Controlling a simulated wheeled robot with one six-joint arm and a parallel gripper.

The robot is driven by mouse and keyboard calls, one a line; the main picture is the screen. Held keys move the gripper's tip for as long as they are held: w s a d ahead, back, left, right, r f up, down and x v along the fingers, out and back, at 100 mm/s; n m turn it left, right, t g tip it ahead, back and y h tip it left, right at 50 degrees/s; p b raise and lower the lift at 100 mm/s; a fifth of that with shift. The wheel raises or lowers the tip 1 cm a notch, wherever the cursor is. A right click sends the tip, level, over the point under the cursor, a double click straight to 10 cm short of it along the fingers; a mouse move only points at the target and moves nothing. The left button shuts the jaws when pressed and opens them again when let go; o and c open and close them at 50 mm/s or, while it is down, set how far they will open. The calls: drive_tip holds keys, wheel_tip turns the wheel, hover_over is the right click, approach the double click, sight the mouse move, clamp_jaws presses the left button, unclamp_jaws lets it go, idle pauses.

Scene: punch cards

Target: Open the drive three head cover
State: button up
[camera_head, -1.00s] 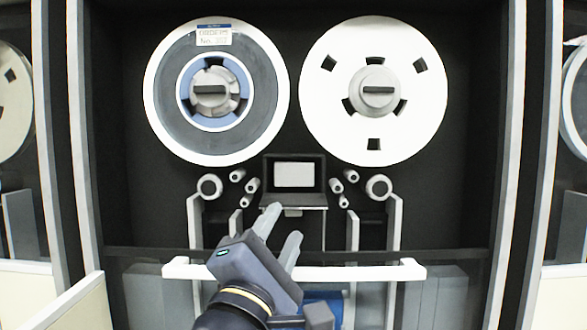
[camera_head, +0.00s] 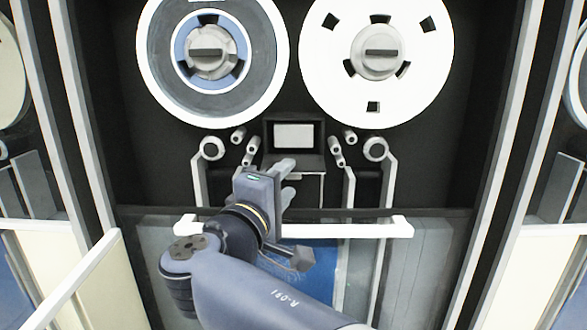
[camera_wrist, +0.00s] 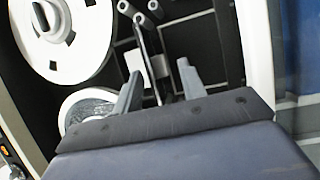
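The head cover (camera_head: 294,136) is a small dark box with a white panel, centred below and between two tape reels. A grey ledge (camera_head: 297,164) juts out along its bottom. My gripper (camera_head: 287,179) is just below and in front of this ledge, its fingertips close to it; I cannot tell whether they touch. In the wrist view my gripper (camera_wrist: 160,80) shows two grey fingers apart, with nothing clearly held between them. The fingers and wrist hide part of the area under the ledge.
A blue-hubbed reel (camera_head: 211,60) is at upper left and a white reel (camera_head: 376,100) at upper right. Grey rollers and posts flank the cover. A white horizontal bar (camera_head: 360,230) crosses below, partly behind my arm. Similar drives stand on both sides.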

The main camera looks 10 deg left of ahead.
sight(291, 176)
drive_tip(key=shift+w+d+r, duration=0.1)
drive_tip(key=shift+w+d, duration=0.1)
drive_tip(key=shift+w, duration=0.8)
drive_tip(key=shift+w+d+r, duration=0.1)
drive_tip(key=shift+w+d, duration=0.05)
drive_tip(key=shift+w, duration=0.8)
drive_tip(key=shift+c, duration=0.2)
drive_tip(key=shift+f, duration=0.1)
clamp_jaws()
drive_tip(key=r+g+p, duration=0.1)
drive_tip(key=p, duration=0.1)
drive_tip(key=shift+s+p, duration=0.1)
drive_tip(key=shift+p, duration=0.3)
drive_tip(key=shift+n+g+p, duration=0.4)
drive_tip(key=shift+p, duration=0.3)
drive_tip(key=shift+f, duration=0.25)
